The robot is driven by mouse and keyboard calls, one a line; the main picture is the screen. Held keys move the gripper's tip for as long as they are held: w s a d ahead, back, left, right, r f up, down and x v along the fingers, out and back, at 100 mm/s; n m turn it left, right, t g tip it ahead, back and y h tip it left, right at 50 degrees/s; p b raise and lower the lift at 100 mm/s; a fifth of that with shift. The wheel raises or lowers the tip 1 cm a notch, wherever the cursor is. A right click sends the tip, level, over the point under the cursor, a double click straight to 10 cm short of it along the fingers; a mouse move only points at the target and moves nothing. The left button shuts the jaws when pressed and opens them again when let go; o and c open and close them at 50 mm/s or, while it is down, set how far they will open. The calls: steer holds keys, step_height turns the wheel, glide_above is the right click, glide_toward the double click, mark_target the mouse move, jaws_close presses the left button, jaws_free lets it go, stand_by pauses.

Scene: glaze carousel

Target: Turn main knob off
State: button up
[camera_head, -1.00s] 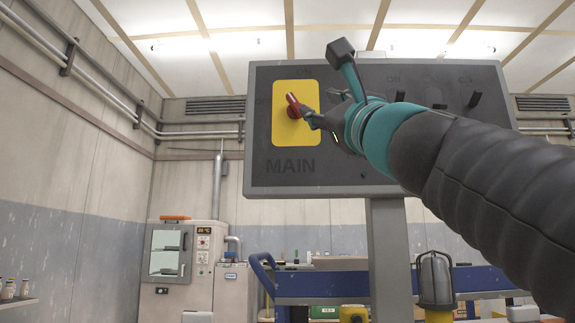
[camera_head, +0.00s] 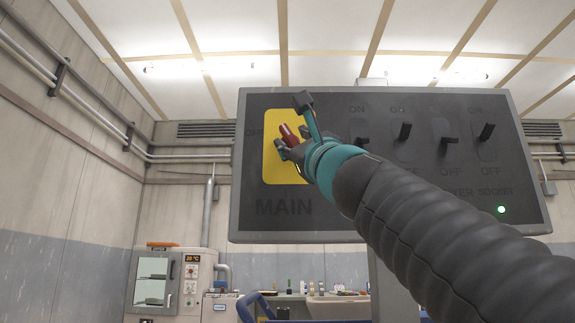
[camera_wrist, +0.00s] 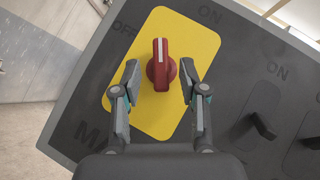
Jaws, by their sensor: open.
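The red main knob (camera_head: 288,134) sits on a yellow plate (camera_head: 283,112) at the left of a dark control panel (camera_head: 345,220), above the word MAIN. In the head view it leans to the upper left. In the wrist view the knob (camera_wrist: 161,66) has a white line at its upper end, pointing between the OFF and ON labels. My gripper (camera_wrist: 160,76) is open, with one finger on each side of the knob and small gaps visible. In the head view my gripper (camera_head: 291,143) is at the knob and partly covers it.
Several black switches, such as one at the right (camera_head: 486,132), stand out from the panel. A green light (camera_head: 501,209) is lit at the lower right. A kiln-like cabinet (camera_head: 165,283) and a shelf of small items stand behind, below the panel.

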mark_target(291, 138)
steer(key=shift+p+x, duration=0.8)
steer(key=shift+x, duration=1.05)
steer(key=shift+c, duration=0.3)
jaws_close()
